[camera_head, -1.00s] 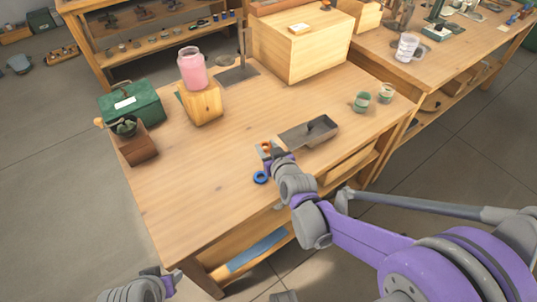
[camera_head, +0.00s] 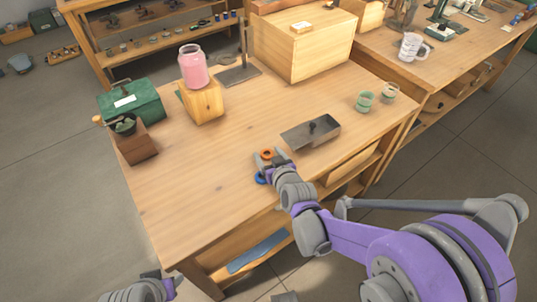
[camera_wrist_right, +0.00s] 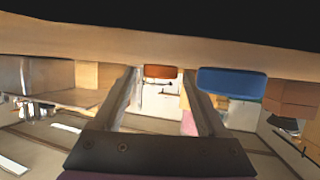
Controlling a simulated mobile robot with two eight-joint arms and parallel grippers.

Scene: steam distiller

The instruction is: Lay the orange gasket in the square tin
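The orange gasket (camera_head: 266,153) lies near the front of the workbench, just beyond my right gripper (camera_head: 268,162). In the right wrist view the gasket (camera_wrist_right: 160,71) shows edge-on between the two finger ends, with a small gap on each side. My right gripper (camera_wrist_right: 160,85) is open and empty. A grey metal tin (camera_head: 313,132), rectangular from this angle, stands to the right of the gasket with a dark object in or behind it. My left gripper (camera_head: 165,285) is at the lower left, off the bench; its fingers are unclear.
A blue ring (camera_head: 260,178) lies close beside my right gripper, also in the right wrist view (camera_wrist_right: 232,82). Green cups (camera_head: 365,101) stand on the right. A pink jar (camera_head: 193,66) on a wooden block and a green box (camera_head: 130,101) stand at the back left. The bench's left middle is clear.

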